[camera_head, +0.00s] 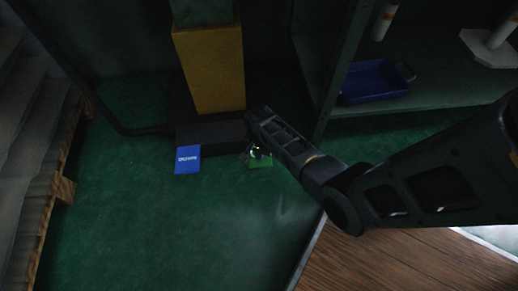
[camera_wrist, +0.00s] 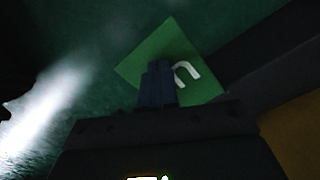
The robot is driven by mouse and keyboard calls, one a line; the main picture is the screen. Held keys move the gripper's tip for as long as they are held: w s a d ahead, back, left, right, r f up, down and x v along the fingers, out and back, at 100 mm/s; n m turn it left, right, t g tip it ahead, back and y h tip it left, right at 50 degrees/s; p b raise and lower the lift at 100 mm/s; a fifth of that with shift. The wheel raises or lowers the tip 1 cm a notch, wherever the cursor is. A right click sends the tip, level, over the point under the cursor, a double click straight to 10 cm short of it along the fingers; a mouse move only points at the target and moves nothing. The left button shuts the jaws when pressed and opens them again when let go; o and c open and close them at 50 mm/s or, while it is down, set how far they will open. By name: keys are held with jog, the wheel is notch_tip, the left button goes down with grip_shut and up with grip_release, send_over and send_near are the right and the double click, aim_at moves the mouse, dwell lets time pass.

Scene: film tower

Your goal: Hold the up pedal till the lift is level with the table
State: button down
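The green pedal (camera_head: 262,163) lies on the floor in front of a black base, partly covered by my gripper (camera_head: 256,150). In the wrist view the green pedal (camera_wrist: 143,66) shows part of a white letter; the rest is hidden behind my gripper (camera_wrist: 157,84). My fingers are together with nothing between them, pointing down over the pedal. I cannot tell whether they touch or press it. A blue pedal (camera_head: 187,159) with white lettering lies to the left, clear of my gripper. A yellow column (camera_head: 211,68) stands on the black base (camera_head: 205,133). The lift's platform cannot be made out.
A wooden tabletop (camera_head: 385,265) is at the lower right, under my arm. A dark shelf unit (camera_head: 432,106) at the right holds a blue tray (camera_head: 375,82). Pallets (camera_head: 62,165) stand at the left. The green floor (camera_head: 160,225) between is clear.

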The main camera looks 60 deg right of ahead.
dwell(0.4)
notch_tip(320, 180, up, 6)
jog(key=p, duration=0.6)
dwell(0.7)
